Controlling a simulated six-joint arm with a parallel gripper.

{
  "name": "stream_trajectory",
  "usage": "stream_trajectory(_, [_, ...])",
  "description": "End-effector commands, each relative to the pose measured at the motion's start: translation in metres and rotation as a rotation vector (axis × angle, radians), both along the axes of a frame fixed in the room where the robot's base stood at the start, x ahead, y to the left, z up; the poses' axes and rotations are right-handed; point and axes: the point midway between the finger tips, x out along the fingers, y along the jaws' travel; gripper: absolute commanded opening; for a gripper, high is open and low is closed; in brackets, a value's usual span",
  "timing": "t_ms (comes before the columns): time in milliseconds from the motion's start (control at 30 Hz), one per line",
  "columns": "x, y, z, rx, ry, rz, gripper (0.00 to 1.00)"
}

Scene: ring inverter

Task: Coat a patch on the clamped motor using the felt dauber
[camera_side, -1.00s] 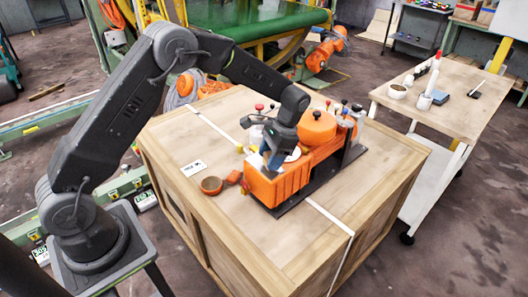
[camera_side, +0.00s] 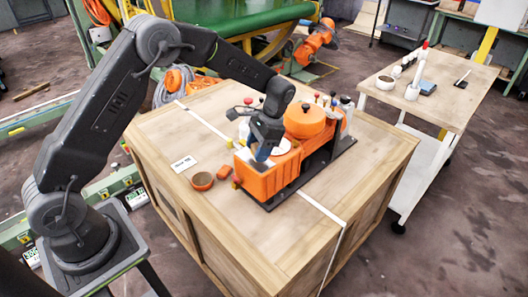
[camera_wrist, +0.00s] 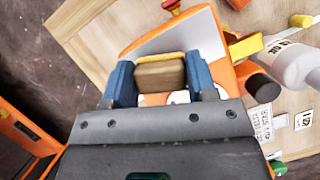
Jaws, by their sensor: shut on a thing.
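The clamped motor, as far as I can tell, is the orange ribbed housing (camera_side: 268,184) on a black base plate (camera_side: 292,187) on the wooden crate. My gripper (camera_side: 262,153) reaches down over its open top from above. In the wrist view my gripper (camera_wrist: 162,76) has two blue fingers shut on a tan block with a yellow edge (camera_wrist: 160,73), which looks like the felt dauber. The orange housing shows around and beyond it. The block's working face is hidden, so I cannot tell whether it touches the motor.
A small brown bowl (camera_side: 202,181), a white label card (camera_side: 183,163) and a red-orange piece (camera_side: 225,172) lie left of the motor. An orange round drum (camera_side: 305,121) and several bottles stand behind it. A wooden-topped cart (camera_side: 450,97) is at right. The crate's front is clear.

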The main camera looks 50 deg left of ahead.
Motion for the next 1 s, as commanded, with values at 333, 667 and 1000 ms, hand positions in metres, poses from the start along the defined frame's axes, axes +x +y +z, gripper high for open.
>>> stream_trajectory(333, [0.0,0.032,0.001,0.0,-0.001,0.003,0.33])
stream_trajectory(667, [0.0,0.062,0.001,0.0,0.0,0.002,0.33])
stream_trajectory(1000, [0.001,0.072,0.013,0.0,-0.003,0.001,0.33])
